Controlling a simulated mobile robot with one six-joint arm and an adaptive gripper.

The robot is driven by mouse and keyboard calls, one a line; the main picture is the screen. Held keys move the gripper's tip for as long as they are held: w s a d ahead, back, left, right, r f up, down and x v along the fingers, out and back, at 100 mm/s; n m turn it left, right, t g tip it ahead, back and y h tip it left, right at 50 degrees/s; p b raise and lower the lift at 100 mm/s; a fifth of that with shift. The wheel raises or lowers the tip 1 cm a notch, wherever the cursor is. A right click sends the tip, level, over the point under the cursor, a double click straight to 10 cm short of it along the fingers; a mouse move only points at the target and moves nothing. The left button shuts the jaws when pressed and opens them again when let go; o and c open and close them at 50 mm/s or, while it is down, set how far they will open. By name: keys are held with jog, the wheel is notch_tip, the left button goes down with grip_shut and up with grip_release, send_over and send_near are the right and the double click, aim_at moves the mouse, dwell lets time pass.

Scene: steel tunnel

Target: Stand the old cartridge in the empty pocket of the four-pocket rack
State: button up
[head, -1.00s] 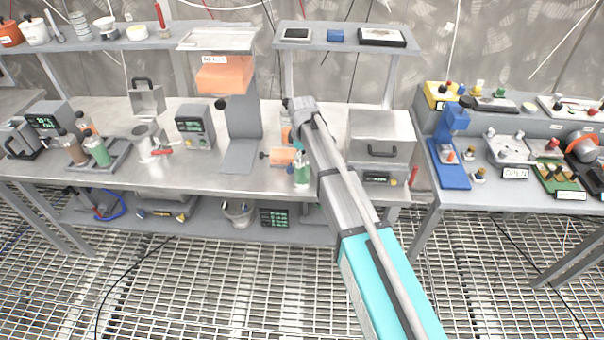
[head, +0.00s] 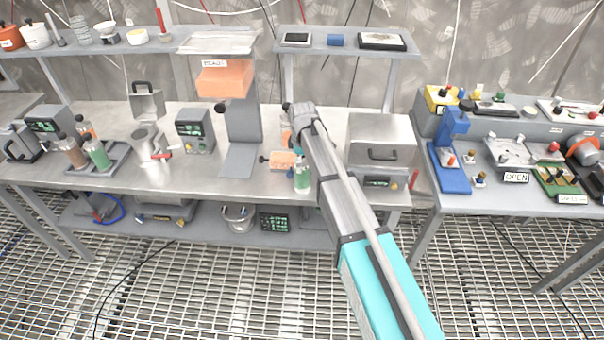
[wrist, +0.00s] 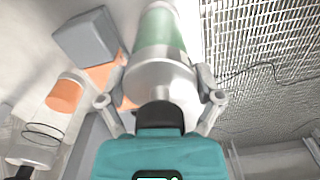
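A green cartridge (head: 301,177) with a clear end shows below my wrist, by the front of the middle bench. In the wrist view the green cartridge (wrist: 160,35) has a grey cap with a dark knob. The fingers of my gripper (wrist: 162,88) sit on both sides of that cap and appear closed on it. The arm hides most of the gripper in the head view. The grey four-pocket rack (head: 122,160) stands at the left of the bench, holding brown, green and orange cartridges. Its empty pocket is too small to make out.
An orange part with a dark knob (head: 283,159) lies beside the held cartridge. A grey stand with an orange head (head: 240,130), a display box (head: 194,130) and a grinder-like device (head: 148,142) stand between gripper and rack. A steel box (head: 382,140) stands at right.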

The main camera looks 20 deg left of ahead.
jog(key=c, duration=0.4)
jog(key=shift+r, duration=0.1)
jog(key=shift+c, duration=0.3)
jog(key=shift+r+p, duration=1)
jog(key=shift+p, duration=0.1)
jog(key=s+d+r+p, duration=0.7)
jog(key=s+r+p, duration=0.3)
jog(key=s, duration=0.2)
jog(key=shift+r+p, duration=0.4)
